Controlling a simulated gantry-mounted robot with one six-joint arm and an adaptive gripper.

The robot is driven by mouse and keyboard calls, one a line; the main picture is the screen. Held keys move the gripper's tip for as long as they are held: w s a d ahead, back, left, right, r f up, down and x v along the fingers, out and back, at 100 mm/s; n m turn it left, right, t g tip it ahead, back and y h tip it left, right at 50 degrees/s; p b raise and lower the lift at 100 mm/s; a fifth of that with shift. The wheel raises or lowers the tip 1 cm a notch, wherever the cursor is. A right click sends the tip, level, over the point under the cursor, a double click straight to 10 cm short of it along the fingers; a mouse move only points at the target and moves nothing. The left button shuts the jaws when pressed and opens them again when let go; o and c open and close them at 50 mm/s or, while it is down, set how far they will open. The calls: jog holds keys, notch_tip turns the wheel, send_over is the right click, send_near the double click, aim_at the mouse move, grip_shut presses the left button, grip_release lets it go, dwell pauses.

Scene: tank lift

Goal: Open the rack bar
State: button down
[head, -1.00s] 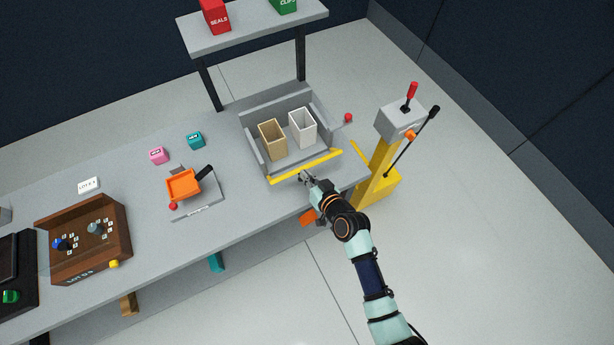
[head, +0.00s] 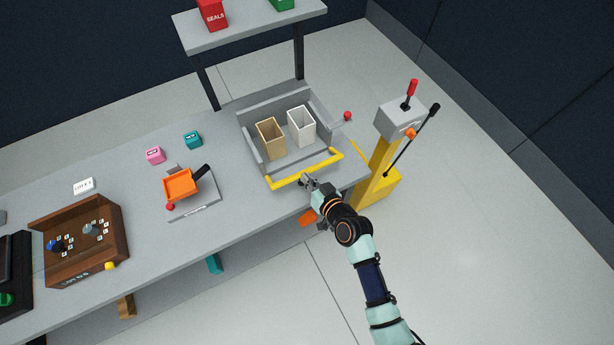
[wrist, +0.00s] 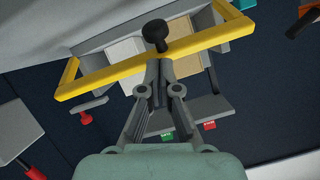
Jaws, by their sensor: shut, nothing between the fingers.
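The yellow rack bar (head: 305,172) runs across the front of the grey rack (head: 255,150), with short side arms showing at its ends. The rack holds a tan bin (head: 270,138) and a white bin (head: 301,126). My gripper (head: 308,181) is shut and empty at the middle of the bar, on its front side. In the wrist view, the bar (wrist: 110,77) crosses just at my shut fingertips (wrist: 160,64), and a black knob (wrist: 155,34) stands at its middle. The fingers seem to meet the bar, but I cannot tell whether they touch it.
A yellow post with a grey lever box (head: 399,118) stands right of the rack. A red knob (head: 347,116) sticks out at the rack's right side. An orange tray (head: 181,184) and wooden box (head: 80,240) stand to the left. A shelf (head: 250,27) rises behind.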

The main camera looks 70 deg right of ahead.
jog(key=v, duration=1.1)
jog(key=shift+s+d+f, duration=0.2)
jog(key=shift+s+f, duration=0.15)
jog(key=shift+s, duration=0.05)
jog(key=w+a+r+n+t+y, duration=0.1)
jog(key=w+a+r+n+y, duration=0.25)
jog(key=w+a+r, duration=0.45)
jog(key=w+a+r+n+t+y, duration=0.1)
jog(key=w+a+r+n+y, duration=0.35)
jog(key=w, duration=0.55)
jog(key=w+a+r+n, duration=0.1)
jog(key=a+r+n, duration=0.1)
jog(key=a+r, duration=0.5)
jog(key=w+a+r+n, duration=0.2)
jog(key=a+r, duration=0.2)
jog(key=a, duration=0.7)
notch_tip(320, 180, up, 24)
jog(key=p, duration=2.4)
jog(key=shift+s+a+y, duration=0.15)
jog(key=shift+a+y, duration=0.05)
jog(key=shift+y, duration=0.1)
